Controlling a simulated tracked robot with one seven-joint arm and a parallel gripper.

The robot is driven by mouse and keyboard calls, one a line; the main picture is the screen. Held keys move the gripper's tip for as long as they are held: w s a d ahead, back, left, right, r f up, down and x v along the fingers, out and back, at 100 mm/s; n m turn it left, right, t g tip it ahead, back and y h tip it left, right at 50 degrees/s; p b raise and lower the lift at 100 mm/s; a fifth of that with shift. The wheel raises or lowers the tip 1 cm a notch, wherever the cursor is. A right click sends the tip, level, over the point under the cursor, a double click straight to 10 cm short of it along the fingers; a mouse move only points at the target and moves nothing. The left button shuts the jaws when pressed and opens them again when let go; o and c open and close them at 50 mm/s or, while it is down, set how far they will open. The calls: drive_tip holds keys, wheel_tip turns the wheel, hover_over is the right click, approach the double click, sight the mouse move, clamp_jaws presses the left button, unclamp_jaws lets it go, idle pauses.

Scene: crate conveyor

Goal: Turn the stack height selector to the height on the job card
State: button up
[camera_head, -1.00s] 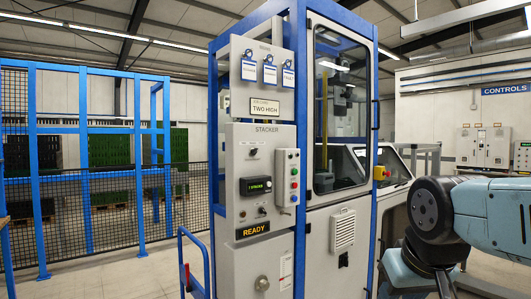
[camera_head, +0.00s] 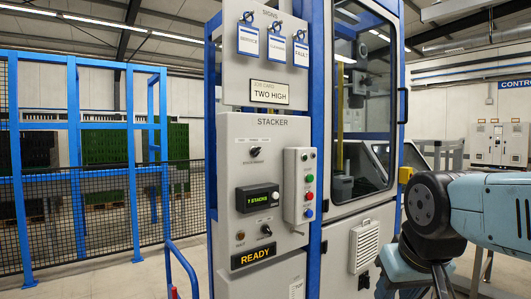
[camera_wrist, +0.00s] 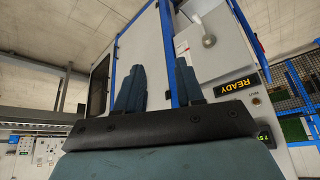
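The job card (camera_head: 269,93) on the grey panel reads TWO HIGH. Below it the STACKER panel (camera_head: 232,140) carries a black selector knob (camera_head: 255,152) near its top, with labels too small to read. A second black knob (camera_head: 266,230) sits lower, under a dark display (camera_head: 257,197) with green text that seems to end in STACKS. I cannot tell which knob sets the height or where either points. My gripper (camera_wrist: 158,85) is open and empty in the wrist view, its two dark fingers well apart, clear of the panel. The fingertips are not clearly visible in the head view.
A blue rail (camera_head: 182,265) stands at front left. Mesh fencing (camera_head: 100,210) is farther left.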

sight(260, 151)
drive_tip(key=shift+w+a, duration=0.15)
drive_tip(key=shift+a, duration=0.05)
drive_tip(key=w+r+m+t, duration=0.2)
drive_tip(key=w+r+t, duration=0.2)
drive_tip(key=w+r, duration=0.3)
drive_tip(key=w+r+m+t, duration=0.1)
drive_tip(key=w+r+t, duration=0.3)
drive_tip(key=w, duration=0.5)
drive_tip(key=w+a+r+n+t+y, duration=0.1)
drive_tip(key=w+a+r+y, duration=0.2)
drive_tip(key=a+r+y, duration=0.3)
drive_tip(key=w+a+r+y, duration=0.4)
drive_tip(key=a, duration=0.4)
drive_tip(key=x, duration=1.3)
drive_tip(key=shift+w+r, duration=0.1)
drive_tip(key=shift+r, duration=0.1)
